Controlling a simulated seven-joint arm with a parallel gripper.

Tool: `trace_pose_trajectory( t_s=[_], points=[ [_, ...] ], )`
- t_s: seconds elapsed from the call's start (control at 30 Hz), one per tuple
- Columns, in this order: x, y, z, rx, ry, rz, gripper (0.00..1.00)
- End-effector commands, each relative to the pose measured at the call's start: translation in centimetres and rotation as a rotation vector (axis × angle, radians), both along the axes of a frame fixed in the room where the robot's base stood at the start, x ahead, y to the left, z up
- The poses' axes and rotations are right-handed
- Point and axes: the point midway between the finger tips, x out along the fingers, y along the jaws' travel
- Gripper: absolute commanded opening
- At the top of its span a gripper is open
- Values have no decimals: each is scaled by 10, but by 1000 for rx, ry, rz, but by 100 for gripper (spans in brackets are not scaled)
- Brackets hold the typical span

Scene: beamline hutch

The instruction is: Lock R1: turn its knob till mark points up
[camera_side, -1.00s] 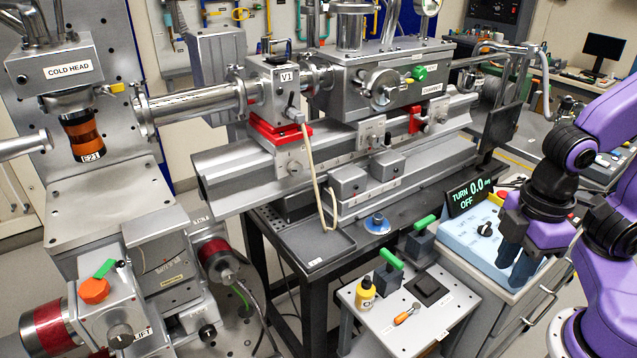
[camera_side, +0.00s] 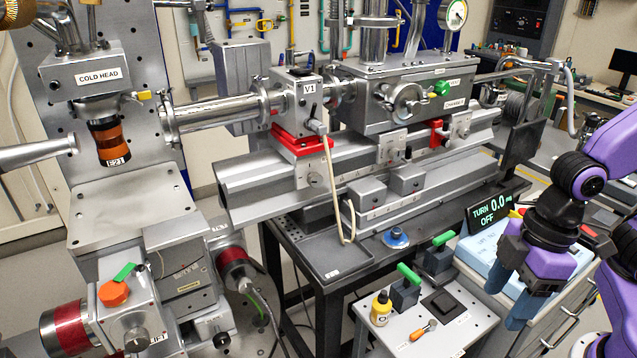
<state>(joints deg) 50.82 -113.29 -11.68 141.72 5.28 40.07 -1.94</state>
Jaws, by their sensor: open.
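My gripper (camera_side: 514,287) is at the lower right, pointing down, with its blue fingers apart and nothing visible between them. It appears in front of the blue-topped control box. Two carriages sit on the long grey rail (camera_side: 262,190) left of and beyond my gripper. One is under the red block (camera_side: 300,143) below V1, with a small round knob (camera_side: 308,177) on its front. The other is under the chamber, with a knob (camera_side: 408,153) beside a red part (camera_side: 436,132). No R1 label is legible, and I cannot tell which knob is R1's or where its mark points.
A control box (camera_side: 485,254) carries a display (camera_side: 491,213) reading TURN 0.0, OFF. A cable (camera_side: 335,190) hangs in front of the rail.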

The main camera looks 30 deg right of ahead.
Motion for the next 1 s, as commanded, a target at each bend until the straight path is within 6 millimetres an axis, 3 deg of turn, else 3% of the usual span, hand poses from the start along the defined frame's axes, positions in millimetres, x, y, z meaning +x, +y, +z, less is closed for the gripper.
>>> trace_pose_trajectory(
  t_s=[0.2,0.33,0.5,0.73,1.0],
  points=[
    [41,74,-13,245,-73,-115,62],
    [74,107,-19,370,-157,-205,62],
    [124,133,-26,496,-311,-336,62],
    [194,135,-34,586,-595,-514,62],
    [254,97,-38,568,-1016,-670,62]
  ],
)
